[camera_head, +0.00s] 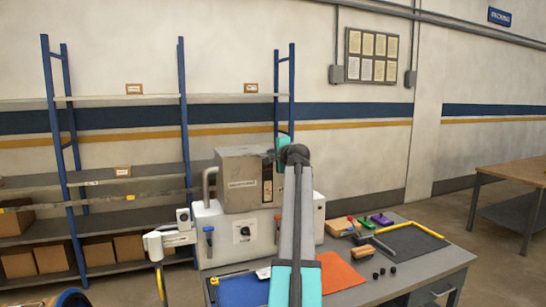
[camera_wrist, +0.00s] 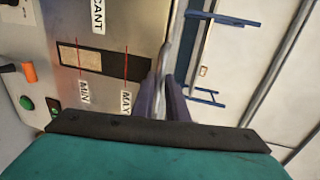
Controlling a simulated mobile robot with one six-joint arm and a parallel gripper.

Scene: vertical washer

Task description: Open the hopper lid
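The grey hopper (camera_head: 238,183) stands on top of the white washer body (camera_head: 265,235) on the workbench. Its lid (camera_head: 243,152) lies flat and looks closed. In the wrist view the hopper front (camera_wrist: 105,35) appears turned sideways, with MIN and MAX marks beside a level window. The lid's edge (camera_wrist: 172,45) shows as a narrow grey strip. My gripper (camera_wrist: 164,80) is at this edge, its two dark fingers close together, seemingly one on each side. Whether they touch or grip it cannot be told.
The workbench (camera_head: 425,268) holds a blue mat (camera_head: 240,290), an orange sheet (camera_head: 340,272) and small tools at the right. A blue-posted shelf rack (camera_head: 183,100) stands behind. Another table (camera_head: 515,172) is at the far right, with open floor between.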

